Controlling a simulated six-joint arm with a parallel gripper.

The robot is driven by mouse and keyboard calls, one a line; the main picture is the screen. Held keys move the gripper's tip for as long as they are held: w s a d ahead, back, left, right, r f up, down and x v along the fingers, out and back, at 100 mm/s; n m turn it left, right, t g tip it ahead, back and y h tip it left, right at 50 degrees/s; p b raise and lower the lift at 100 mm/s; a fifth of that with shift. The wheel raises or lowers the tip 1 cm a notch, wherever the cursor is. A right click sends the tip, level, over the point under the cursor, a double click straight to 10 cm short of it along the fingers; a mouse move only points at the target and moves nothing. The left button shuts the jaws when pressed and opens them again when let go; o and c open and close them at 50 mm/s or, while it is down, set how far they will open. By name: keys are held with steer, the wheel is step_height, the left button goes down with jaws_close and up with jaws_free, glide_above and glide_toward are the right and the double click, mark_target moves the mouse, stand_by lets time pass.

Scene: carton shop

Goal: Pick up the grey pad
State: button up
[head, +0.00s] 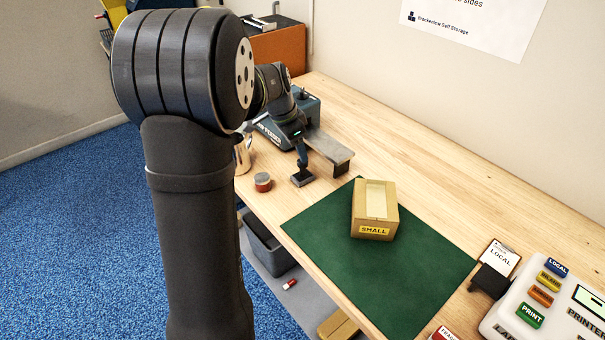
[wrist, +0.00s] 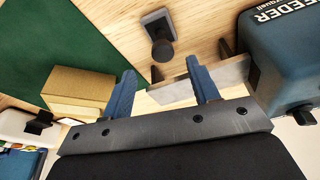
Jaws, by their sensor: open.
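What looks like the grey pad (head: 303,179) is a small, dark grey square piece on the bare wood, left of the green mat. In the wrist view the grey pad (wrist: 156,17) shows a square plate with a dark round knob, just beyond my fingertips. I cannot tell from the head view whether the fingers touch the knob.
The feeder (head: 293,106) and its grey ledge (head: 328,146) stand close behind my gripper. A round reddish tin (head: 263,182) sits left of the pad. A small carton (head: 374,212) stands on the green mat (head: 330,238). A label printer (head: 540,310) is at right.

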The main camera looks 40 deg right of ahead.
mark_target(304, 167)
steer(key=x, duration=0.9)
steer(key=shift+w+d+f, duration=0.1)
steer(key=shift+w+d, duration=0.05)
steer(key=shift+d, duration=0.05)
steer(key=c, duration=1)
